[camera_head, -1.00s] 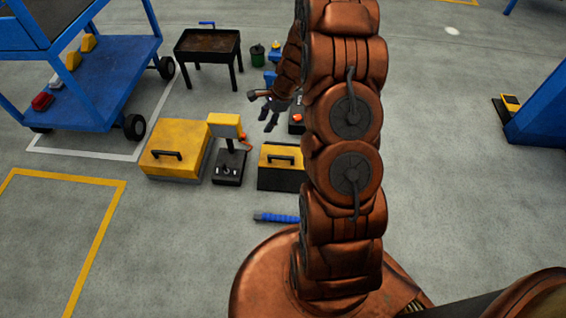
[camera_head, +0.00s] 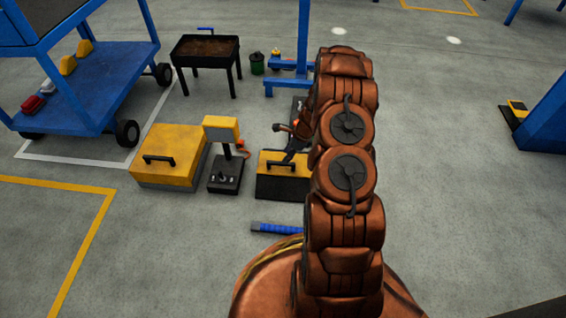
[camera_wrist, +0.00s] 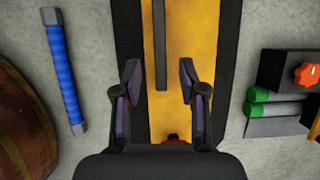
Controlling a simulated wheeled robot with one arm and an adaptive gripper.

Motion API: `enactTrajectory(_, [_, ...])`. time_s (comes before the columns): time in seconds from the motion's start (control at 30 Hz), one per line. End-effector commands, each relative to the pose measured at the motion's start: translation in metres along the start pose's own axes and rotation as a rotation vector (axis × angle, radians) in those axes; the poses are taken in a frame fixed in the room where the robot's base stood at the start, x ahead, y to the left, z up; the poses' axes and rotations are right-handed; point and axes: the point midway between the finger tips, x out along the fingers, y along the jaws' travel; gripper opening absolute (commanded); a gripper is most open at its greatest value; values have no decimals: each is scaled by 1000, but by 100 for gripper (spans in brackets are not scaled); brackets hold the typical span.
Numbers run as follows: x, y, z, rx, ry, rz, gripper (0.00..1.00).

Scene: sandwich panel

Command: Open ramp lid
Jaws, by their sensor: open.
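A yellow box with a black handle (camera_head: 185,148) stands on the floor left of centre. A smaller box with a yellow lid and black sides (camera_head: 272,187) stands right of it, partly behind my arm; both look closed, and I cannot tell which the task names. My gripper (camera_head: 290,157) is over the smaller box. In the wrist view my gripper (camera_wrist: 159,75) is open and empty, its two fingers apart above the yellow lid (camera_wrist: 190,40). The lid's dark handle bar (camera_wrist: 160,45) lies between and beyond the fingertips; contact does not show.
A black pedestal with a yellow head (camera_head: 221,130) stands between the boxes. A blue-handled tool (camera_head: 277,228) lies in front. A blue cart (camera_head: 90,90), a dark tray table (camera_head: 206,48) and a blue stand (camera_head: 288,85) are behind.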

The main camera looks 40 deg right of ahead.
Motion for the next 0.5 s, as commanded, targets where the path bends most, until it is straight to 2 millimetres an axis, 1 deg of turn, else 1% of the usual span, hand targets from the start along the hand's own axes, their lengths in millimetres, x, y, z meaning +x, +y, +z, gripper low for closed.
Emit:
enactTrajectory(0.03, [12, 1, -1, 0, 0, 2, 42])
enactTrajectory(0.2, [37, 1, -2, 0, 1, 2, 42])
enactTrajectory(0.33, [47, 0, -1, -1, 1, 1, 42])
enactTrajectory(0.5, [48, 0, 0, -1, 1, 0, 42])
